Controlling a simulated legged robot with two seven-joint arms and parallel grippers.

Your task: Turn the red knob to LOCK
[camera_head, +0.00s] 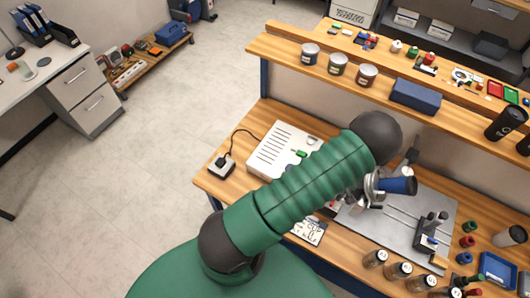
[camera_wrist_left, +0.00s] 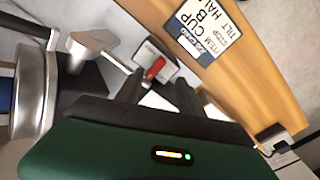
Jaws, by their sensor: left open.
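The red knob (camera_wrist_left: 155,67) sits on a small light grey block in the left wrist view, a short bar set at a slant to the block's edges. Its LOCK marking cannot be read. My left gripper (camera_wrist_left: 158,88) is open, with its two dark fingers apart just below the knob in the picture. The knob shows beyond the fingertips, and I cannot tell whether they touch it. My right gripper is not in view.
A printed card (camera_wrist_left: 210,30) lies beside the block on the wooden bench. A silver ring-shaped part (camera_wrist_left: 35,90) and a grey lever-like part (camera_wrist_left: 92,48) stand close to the left. A white box (camera_head: 283,150), a grey metal plate (camera_head: 385,232) and several jars surround the arm.

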